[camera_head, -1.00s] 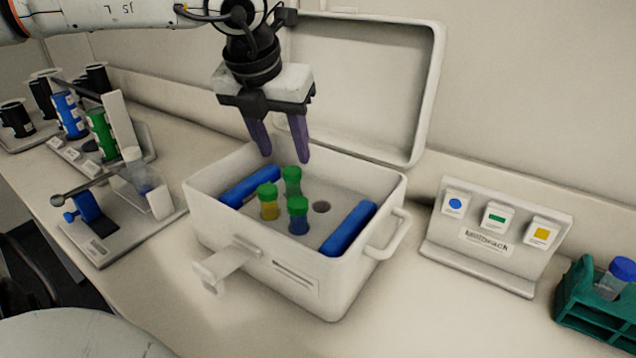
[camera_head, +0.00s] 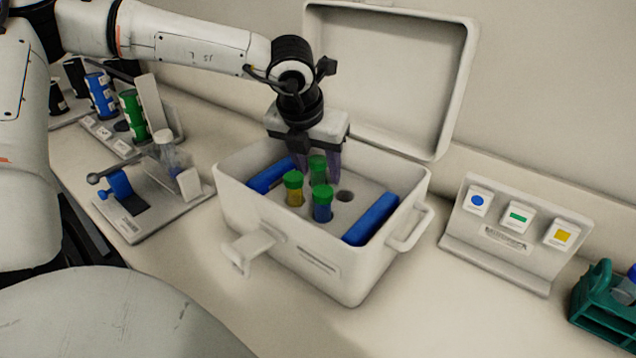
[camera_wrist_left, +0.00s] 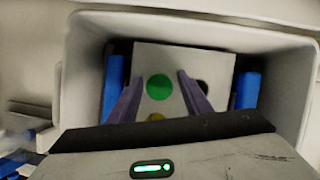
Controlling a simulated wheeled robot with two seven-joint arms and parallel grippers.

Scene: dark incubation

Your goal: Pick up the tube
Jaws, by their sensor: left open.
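Three green-capped tubes stand upright in the rack inside the open white box (camera_head: 300,255). One has a yellow body (camera_head: 294,188), one a blue body (camera_head: 322,203), and the rear one (camera_head: 318,168) is partly hidden; its body colour is hard to tell. My left gripper (camera_head: 320,172) points down into the box with its purple fingers open, at the rear tube. In the left wrist view a green cap (camera_wrist_left: 159,87) lies between the two open fingers, nearer the left one. A yellowish spot (camera_wrist_left: 156,117) shows below it. My right gripper is not in view.
Blue packs (camera_head: 372,219) line the box's two sides, and the lid stands open behind. An empty rack hole (camera_head: 345,196) is right of the tubes. A label stand (camera_head: 500,235) and a green rack (camera_head: 600,310) stand right; a tube holder (camera_head: 135,225) stands left.

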